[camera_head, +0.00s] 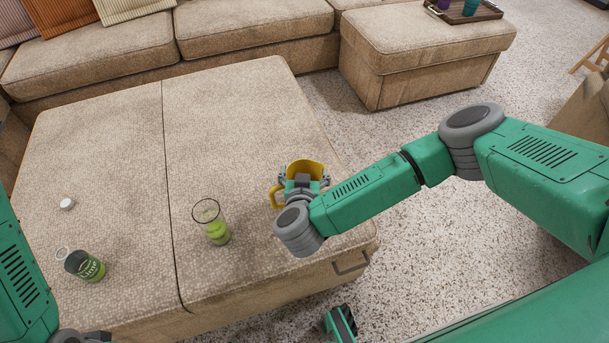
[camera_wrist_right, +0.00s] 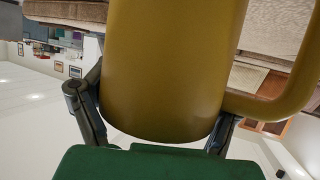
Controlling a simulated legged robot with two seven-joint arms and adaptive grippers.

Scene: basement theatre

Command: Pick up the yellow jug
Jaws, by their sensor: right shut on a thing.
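The yellow jug (camera_head: 305,167) is near the right edge of the large beige ottoman (camera_head: 240,110), with its open top facing up and its handle on the left. My right gripper (camera_head: 304,181) is shut on the jug, a finger on each side. In the right wrist view the jug (camera_wrist_right: 172,70) fills the middle, between the gripper's fingers (camera_wrist_right: 155,112), with its handle at the right. The jug's base is hidden in the head view, so I cannot tell whether it touches the ottoman.
A glass with green contents (camera_head: 212,222) stands left of the jug. A sofa (camera_head: 250,30) lines the back. A smaller ottoman (camera_head: 425,50) holds a tray (camera_head: 478,12).

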